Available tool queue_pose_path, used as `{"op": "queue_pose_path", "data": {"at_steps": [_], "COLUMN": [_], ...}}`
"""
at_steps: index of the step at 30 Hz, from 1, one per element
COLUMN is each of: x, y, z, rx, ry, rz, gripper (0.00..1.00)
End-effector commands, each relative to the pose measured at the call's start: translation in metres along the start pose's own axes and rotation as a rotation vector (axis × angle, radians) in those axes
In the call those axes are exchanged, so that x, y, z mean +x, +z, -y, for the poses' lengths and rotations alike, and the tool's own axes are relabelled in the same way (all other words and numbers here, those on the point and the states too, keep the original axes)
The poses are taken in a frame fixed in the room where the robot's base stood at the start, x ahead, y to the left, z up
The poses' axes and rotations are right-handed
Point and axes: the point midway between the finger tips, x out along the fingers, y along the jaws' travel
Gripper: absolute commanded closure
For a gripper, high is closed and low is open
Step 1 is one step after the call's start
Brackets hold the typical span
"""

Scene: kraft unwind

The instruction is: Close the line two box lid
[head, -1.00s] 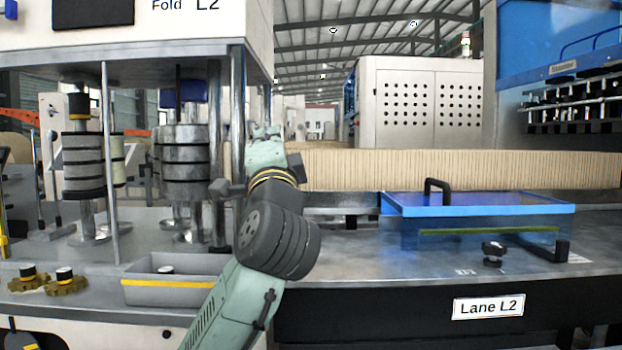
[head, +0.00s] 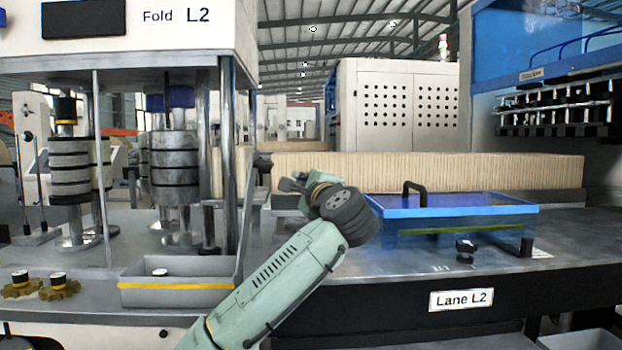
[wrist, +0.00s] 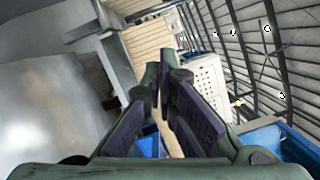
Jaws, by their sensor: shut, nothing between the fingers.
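The line two box (head: 450,238) is a clear blue box on the bench above the "Lane L2" label. Its blue-framed lid (head: 470,211) looks about level across the top, with a black handle (head: 412,190) on its left part. I cannot tell whether the lid is fully seated. My arm stands left of the box in the head view, its wrist near the lid's left corner; the fingers are not clear there. In the wrist view my gripper (wrist: 165,68) is shut and empty. Blue parts show at the lower right there, but I cannot tell which.
A black knob (head: 465,250) stands on the bench before the box. A long tan pleated stack (head: 430,171) runs behind it. The Fold L2 machine (head: 150,25) with its metal posts and a grey tray (head: 175,283) is to the left. Bare bench (head: 570,250) lies right of the box.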

Motion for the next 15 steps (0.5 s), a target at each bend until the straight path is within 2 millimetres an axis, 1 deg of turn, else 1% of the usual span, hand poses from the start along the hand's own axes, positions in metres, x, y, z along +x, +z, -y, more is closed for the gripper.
{"op": "queue_pose_path", "data": {"at_steps": [1, 3, 6, 9, 15], "x": [0.007, 0.008, 0.01, 0.012, 0.012], "y": [0.008, 0.02, 0.03, 0.036, 0.039], "z": [0.003, 0.003, 0.002, 0.001, 0.0], "rx": [0.0, 0.0, 0.0, 0.0, -0.001], "ry": [0.0, 0.0, -0.001, -0.001, -0.001], "rz": [0.003, 0.004, 0.001, 0.001, -0.001], "gripper": [1.0, 1.0, 1.0, 1.0, 1.0]}}
